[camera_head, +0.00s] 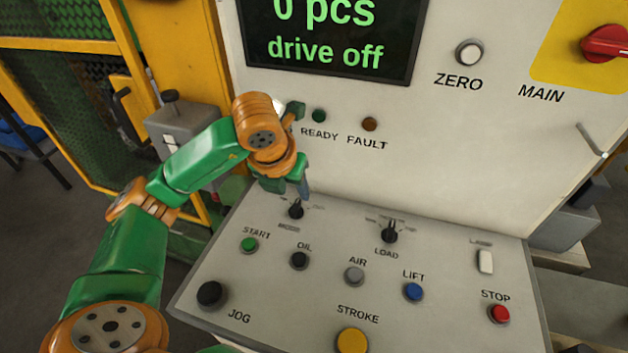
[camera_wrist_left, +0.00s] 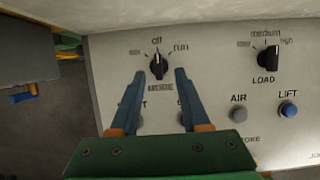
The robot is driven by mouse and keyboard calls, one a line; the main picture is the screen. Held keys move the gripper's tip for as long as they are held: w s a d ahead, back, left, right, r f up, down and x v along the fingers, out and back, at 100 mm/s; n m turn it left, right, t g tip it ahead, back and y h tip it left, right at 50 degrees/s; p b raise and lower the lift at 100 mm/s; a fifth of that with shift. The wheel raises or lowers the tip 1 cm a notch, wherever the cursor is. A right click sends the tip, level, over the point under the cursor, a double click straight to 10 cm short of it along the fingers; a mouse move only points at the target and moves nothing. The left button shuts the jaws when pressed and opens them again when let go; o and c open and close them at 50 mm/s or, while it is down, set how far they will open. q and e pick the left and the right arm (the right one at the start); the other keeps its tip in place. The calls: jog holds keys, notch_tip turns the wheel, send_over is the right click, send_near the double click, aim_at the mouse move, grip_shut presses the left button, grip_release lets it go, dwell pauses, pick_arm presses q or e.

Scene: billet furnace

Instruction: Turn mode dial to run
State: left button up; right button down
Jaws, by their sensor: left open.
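The black mode dial (camera_head: 296,209) sits at the upper left of the sloped control panel (camera_head: 330,285). In the left wrist view the mode dial (camera_wrist_left: 157,66) has its white mark pointing up at "off", with "run" printed to its upper right. My left gripper (camera_head: 303,187) is just above the dial in the head view. In the wrist view its two blue fingers (camera_wrist_left: 160,72) are spread open, one on each side of the dial, with gaps visible. I cannot tell how far the fingertips are above the panel. My right gripper is not in view.
The load dial (camera_head: 390,233) stands to the right of the mode dial. The display (camera_head: 328,40) reads "0 pcs, drive off". An upright panel face rises behind.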

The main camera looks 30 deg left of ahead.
aim_at(295, 208)
pick_arm(q)
jog(key=f, duration=0.2)
jog(key=f+p, duration=0.1)
jog(key=shift+s+a+f, duration=0.2)
jog(key=shift+s+f, duration=0.15)
jog(key=shift+x, duration=1)
jog(key=shift+w+f, duration=0.2)
jog(key=shift+w, duration=0.3)
jog(key=shift+s+r, duration=0.15)
jog(key=shift+s, duration=0.05)
grip_shut()
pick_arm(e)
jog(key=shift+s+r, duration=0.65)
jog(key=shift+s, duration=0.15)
